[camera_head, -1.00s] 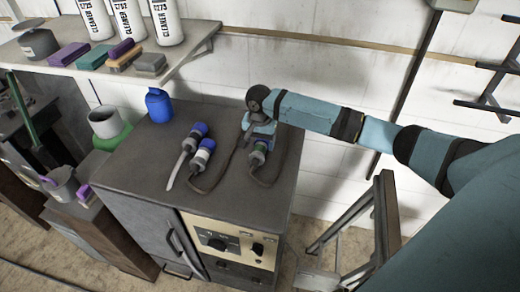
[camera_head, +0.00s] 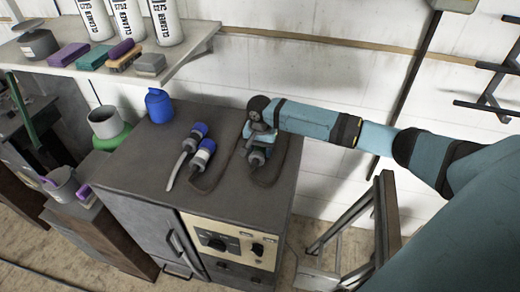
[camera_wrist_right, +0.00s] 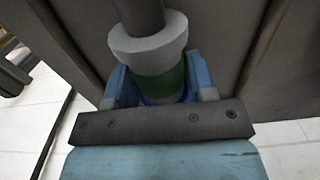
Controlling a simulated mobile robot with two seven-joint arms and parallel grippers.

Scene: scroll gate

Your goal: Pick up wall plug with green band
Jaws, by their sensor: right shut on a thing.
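The wall plug with the green band (camera_wrist_right: 160,80) sits between the blue fingers of my right gripper (camera_wrist_right: 160,88) in the right wrist view. Its grey collar and dark cable end face the camera, and its blue end is mostly hidden behind the gripper. In the head view my right gripper (camera_head: 260,142) is shut around this plug, at the right side of the cabinet top. Only the plug's grey end (camera_head: 257,158) shows below the fingers there; the band is hidden. I cannot tell whether the plug touches the cabinet top. My left gripper is not in view.
A blue bottle (camera_head: 159,106) stands at the cabinet's back left. A shelf (camera_head: 190,52) with cleaner bottles and sponges is at upper left.

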